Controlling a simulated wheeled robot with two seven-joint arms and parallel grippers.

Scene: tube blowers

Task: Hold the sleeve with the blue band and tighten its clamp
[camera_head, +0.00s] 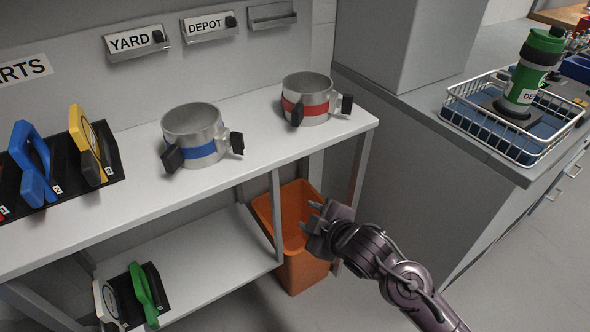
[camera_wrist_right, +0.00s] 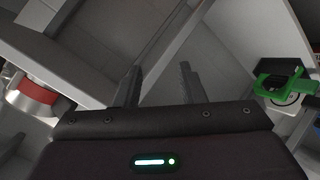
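The metal sleeve with the blue band (camera_head: 204,150) stands upright on the white shelf (camera_head: 95,208). Dark parts stick out at its front left and its right; I cannot tell how tight its clamp is. A similar sleeve with a red band (camera_head: 318,104) stands to its right, and it also shows at the left of the right wrist view (camera_wrist_right: 32,92). My right gripper (camera_head: 318,212) is in front of and below the shelf's right end, apart from both sleeves. Its two fingers (camera_wrist_right: 160,88) are spread with nothing between them. My left gripper is not in view.
An orange bin (camera_head: 298,210) stands under the shelf, behind my right gripper. Blue and yellow tools (camera_head: 88,145) sit in a black rack at left. A wire basket (camera_head: 530,155) with a green device (camera_head: 533,70) is on the right counter.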

